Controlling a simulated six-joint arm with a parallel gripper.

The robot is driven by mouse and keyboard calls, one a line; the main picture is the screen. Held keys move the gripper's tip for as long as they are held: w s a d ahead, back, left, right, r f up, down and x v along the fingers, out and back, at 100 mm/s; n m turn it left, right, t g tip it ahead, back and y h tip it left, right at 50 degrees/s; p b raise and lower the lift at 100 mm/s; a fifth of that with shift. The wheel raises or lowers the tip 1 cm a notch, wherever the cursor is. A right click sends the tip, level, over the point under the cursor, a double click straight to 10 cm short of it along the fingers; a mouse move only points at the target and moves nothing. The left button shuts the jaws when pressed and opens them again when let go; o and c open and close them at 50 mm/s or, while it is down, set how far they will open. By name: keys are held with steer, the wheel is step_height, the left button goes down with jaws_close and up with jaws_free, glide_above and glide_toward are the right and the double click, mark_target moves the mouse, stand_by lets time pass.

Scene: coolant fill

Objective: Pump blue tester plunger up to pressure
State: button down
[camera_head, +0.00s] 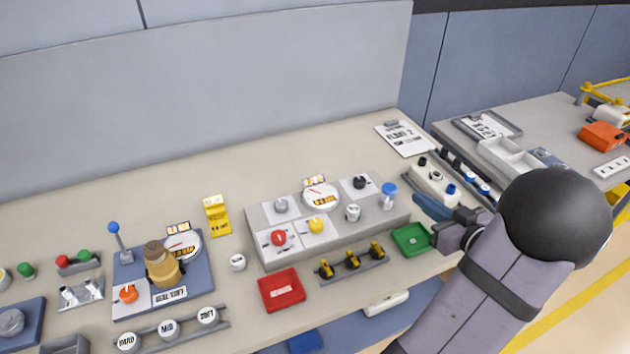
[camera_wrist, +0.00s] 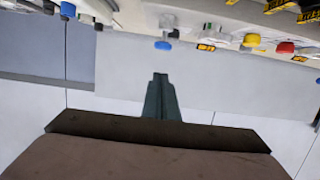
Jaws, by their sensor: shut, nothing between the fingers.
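A grey console (camera_head: 335,240) in the middle of the bench carries a blue-capped plunger (camera_head: 389,190) at its right end. The wrist view, where the bench appears upside down, shows a blue cap (camera_wrist: 162,45) beyond my fingertips. My gripper (camera_head: 420,200) is shut and empty, to the right of the plunger in the head view and apart from it. The shut fingers also show in the wrist view (camera_wrist: 160,77). The console's round gauge (camera_head: 320,194) is visible, but its reading is too small to tell. A separate blue-knobbed lever (camera_head: 113,229) stands on the seal-test plate (camera_head: 195,290) at left.
A green tray (camera_head: 410,240) lies just below my gripper. A white block with knobs (camera_head: 435,185) stands behind it. A red tray (camera_head: 281,290) and a rack of black-yellow clips (camera_head: 352,262) sit in front of the console.

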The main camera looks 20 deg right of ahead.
steer(key=shift+r, duration=0.1)
step_height(320, 180, up, 2)
steer(key=shift+s+a+r+b, duration=0.1)
steer(key=shift+a+r+b, duration=0.05)
steer(key=shift+b, duration=0.75)
steer(key=p, duration=0.2)
glide_above(389, 190)
steer(key=v, duration=0.2)
step_height(389, 190, down, 3)
steer(key=shift+s+d+f, duration=0.1)
steer(key=shift+d+f, duration=0.1)
steer(key=shift+f, duration=0.75)
steer(key=shift+d+f, duration=0.15)
steer(key=shift+f, duration=0.85)
